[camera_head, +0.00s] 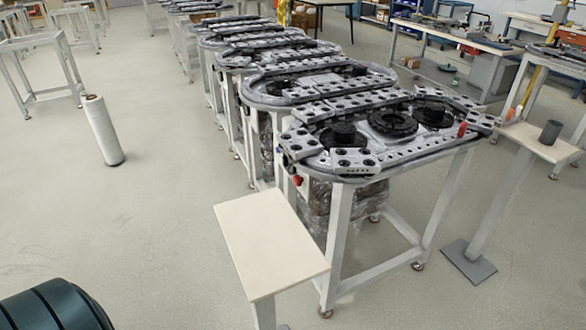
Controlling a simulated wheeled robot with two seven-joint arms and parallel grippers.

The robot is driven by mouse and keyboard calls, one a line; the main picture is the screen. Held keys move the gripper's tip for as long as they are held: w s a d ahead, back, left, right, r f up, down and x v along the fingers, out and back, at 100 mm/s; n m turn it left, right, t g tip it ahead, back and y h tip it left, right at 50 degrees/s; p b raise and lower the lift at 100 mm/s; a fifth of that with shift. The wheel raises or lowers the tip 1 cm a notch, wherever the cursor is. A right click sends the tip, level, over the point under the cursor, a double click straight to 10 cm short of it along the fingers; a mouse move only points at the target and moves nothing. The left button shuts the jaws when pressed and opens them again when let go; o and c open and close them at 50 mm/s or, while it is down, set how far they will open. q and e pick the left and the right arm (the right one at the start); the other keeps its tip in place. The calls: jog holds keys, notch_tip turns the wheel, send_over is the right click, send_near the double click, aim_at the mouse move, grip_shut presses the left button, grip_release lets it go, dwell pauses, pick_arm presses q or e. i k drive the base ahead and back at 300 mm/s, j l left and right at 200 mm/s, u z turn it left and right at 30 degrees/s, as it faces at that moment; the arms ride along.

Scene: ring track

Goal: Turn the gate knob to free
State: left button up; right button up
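The nearest ring track (420,157) is a grey oval on a white-legged frame, with round dark parts and perforated plates on top. A small red part (462,130) stands at its right side. A red knob-like part (297,181) shows below its left front corner. I cannot tell which part is the gate knob or how it is turned. Neither gripper is in view. A dark teal rounded shape at the bottom left seems to be part of my own arm.
A pale small table (268,240) stands in front of the track's left end. A white roll (102,130) stands at left. More tracks line up behind. The left floor is mostly clear.

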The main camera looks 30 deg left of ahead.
aim_at(298, 181)
jog(key=i+j, duration=0.1)
jog(key=j, duration=0.6)
jog(key=i+j, duration=0.1)
jog(key=j, duration=0.65)
jog(key=z, duration=0.05)
